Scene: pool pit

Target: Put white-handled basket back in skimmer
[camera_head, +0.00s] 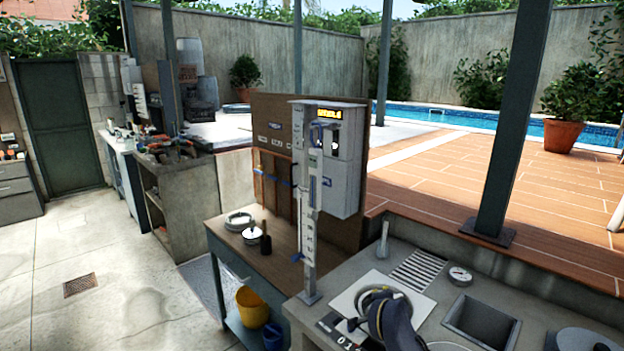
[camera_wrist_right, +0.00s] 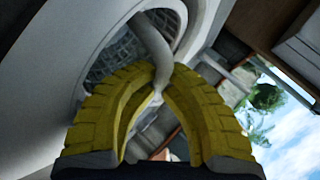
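The skimmer is a pale square plate (camera_head: 350,299) with a round opening, at the bottom of the head view on the grey counter. Its white rim (camera_wrist_right: 178,14) fills the upper left of the right wrist view. A basket with grey mesh (camera_wrist_right: 105,62) shows inside the round opening, with a pale curved handle (camera_wrist_right: 150,42). My right gripper (camera_wrist_right: 168,80) has its yellow fingers closed together around the handle's lower end. In the head view, my dark wrist hides part of the opening. I cannot tell how deep the basket sits. My left gripper is not in view.
The counter also holds a slotted grate (camera_head: 418,269), a round gauge (camera_head: 459,275), a small upright pale object (camera_head: 383,240) and a recessed basin (camera_head: 482,322). A post with a grey control box (camera_head: 341,160) stands left of the skimmer. A yellow bucket (camera_head: 252,307) sits on a low shelf.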

